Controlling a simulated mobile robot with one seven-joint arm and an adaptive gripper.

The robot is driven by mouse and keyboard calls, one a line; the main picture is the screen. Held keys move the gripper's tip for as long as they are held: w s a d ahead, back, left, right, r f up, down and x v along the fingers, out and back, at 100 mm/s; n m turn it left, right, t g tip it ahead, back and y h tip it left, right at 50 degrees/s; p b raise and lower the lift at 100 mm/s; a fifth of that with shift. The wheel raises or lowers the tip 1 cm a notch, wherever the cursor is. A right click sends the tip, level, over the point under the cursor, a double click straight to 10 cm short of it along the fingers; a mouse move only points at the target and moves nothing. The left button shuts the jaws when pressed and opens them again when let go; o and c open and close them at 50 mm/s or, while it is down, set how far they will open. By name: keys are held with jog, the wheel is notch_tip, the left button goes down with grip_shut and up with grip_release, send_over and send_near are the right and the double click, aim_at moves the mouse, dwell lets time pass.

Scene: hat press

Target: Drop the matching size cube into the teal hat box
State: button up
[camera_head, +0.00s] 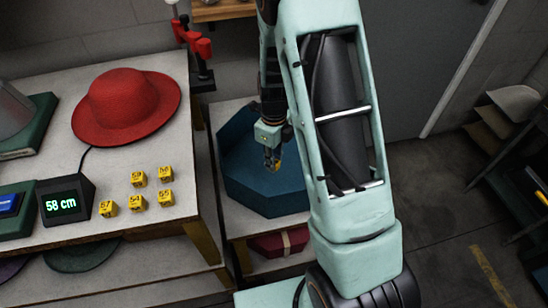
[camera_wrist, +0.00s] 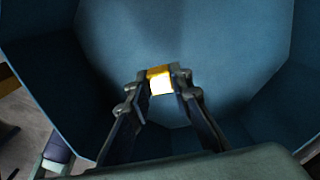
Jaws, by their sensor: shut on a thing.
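My gripper (camera_head: 272,158) is shut on a yellow cube (camera_wrist: 160,84). The cube's visible face is washed out in the wrist view, so I cannot read its number. The teal hat box (camera_head: 262,196) is open and eight-sided, on a low stand right of the table. In the wrist view its inside walls (camera_wrist: 60,60) surround the held cube, with the box floor beyond it. The fingertips are over the box opening; exact height above the floor is unclear. A display (camera_head: 65,201) on the table reads 58 cm. Several other yellow numbered cubes (camera_head: 137,202) sit beside it.
A red hat (camera_head: 125,105) lies on the table (camera_head: 165,235) at the left. A red box with a pale ribbon (camera_head: 277,243) is on the shelf below the hat box. A red-handled tool (camera_head: 195,45) stands behind the table.

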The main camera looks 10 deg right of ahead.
aim_at(274, 179)
jog(key=shift+f+b, duration=1.8)
jog(key=shift+f, duration=1.3)
jog(key=shift+f, duration=0.45)
jog(key=o, duration=0.9)
jog(key=shift+c, duration=0.2)
jog(key=shift+r, duration=0.1)
